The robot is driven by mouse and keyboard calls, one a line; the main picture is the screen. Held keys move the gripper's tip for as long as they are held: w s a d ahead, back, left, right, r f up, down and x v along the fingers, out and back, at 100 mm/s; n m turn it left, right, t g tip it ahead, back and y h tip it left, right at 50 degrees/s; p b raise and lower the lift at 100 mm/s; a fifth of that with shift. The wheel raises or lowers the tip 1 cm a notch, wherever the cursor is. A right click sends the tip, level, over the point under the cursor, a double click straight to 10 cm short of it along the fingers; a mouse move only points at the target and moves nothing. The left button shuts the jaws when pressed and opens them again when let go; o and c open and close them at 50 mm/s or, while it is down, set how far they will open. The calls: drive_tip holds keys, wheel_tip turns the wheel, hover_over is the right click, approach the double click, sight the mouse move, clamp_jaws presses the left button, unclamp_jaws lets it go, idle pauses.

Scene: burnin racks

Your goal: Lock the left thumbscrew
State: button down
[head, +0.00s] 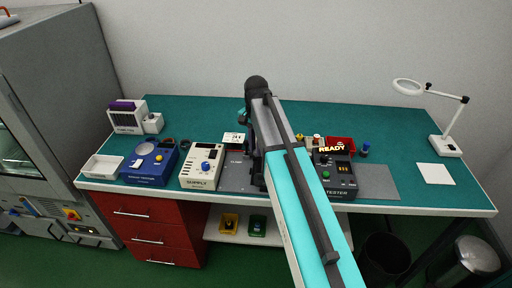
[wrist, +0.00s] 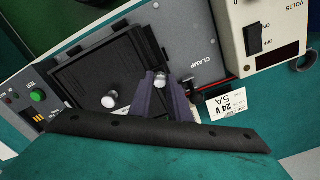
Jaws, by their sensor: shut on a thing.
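In the wrist view, my gripper (wrist: 162,82) is shut on a small silver thumbscrew (wrist: 159,76), whose head shows between the dark purple-grey fingertips. This thumbscrew is at the edge of a black panel (wrist: 80,80), on the side towards the CLAMP label (wrist: 196,59), which makes it the left one as seen from the head. A second silver thumbscrew (wrist: 109,101) sits apart, nearer the green button. Whether either thumbscrew is tight cannot be told. In the head view my arm hides the gripper and both thumbscrews.
On the green bench (head: 330,115) stand the SUPPLY unit (head: 198,178), blue tester (head: 140,172), black TESTER with READY sign (head: 338,180), red bin (head: 342,143) and magnifier lamp (head: 444,144). A 24 V 5A card (wrist: 228,103) lies near the clamp. The back of the bench is mostly clear.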

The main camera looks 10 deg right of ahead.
drive_tip(key=shift+m, duration=0.6)
drive_tip(key=c, duration=1.7)
unclamp_jaws()
drive_tip(key=shift+o, duration=0.2)
drive_tip(key=shift+r, duration=0.15)
wheel_tip(320, 180, up, 14)
drive_tip(key=b, duration=0.3)
drive_tip(key=shift+f, duration=0.2)
